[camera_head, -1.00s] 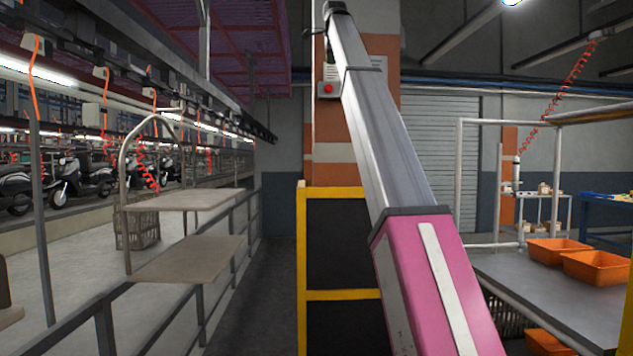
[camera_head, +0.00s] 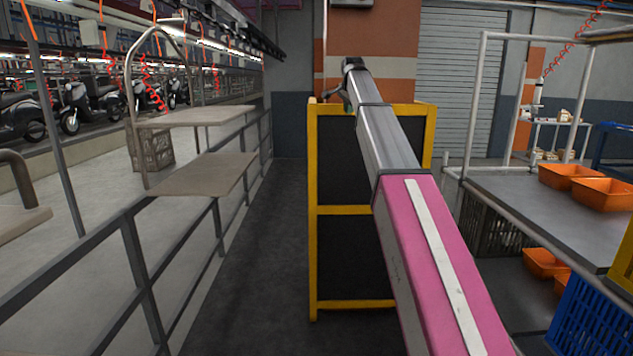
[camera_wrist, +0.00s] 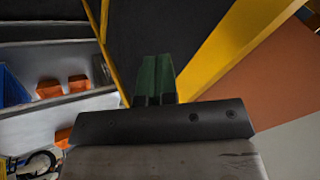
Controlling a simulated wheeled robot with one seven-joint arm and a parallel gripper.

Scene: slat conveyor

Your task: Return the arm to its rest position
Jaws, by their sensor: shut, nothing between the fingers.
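My pink and silver arm reaches forward from the lower right of the head view, and its far end is in front of the yellow-framed black board (camera_head: 345,260). My gripper (camera_head: 345,98) is small at that end and partly hidden by the arm. In the wrist view my gripper (camera_wrist: 156,78) shows two dark green fingers side by side, shut with nothing between them. The board's black panel and yellow frame lie beyond the fingers there. No contact between gripper and board can be made out.
At right stands a grey worktable (camera_head: 510,205) with orange bins (camera_head: 603,193), and a blue crate (camera_head: 590,318) is at lower right. A grey railing (camera_head: 125,222) and a tan shelf cart (camera_head: 205,174) are at left. The dark floor between railing and board is clear.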

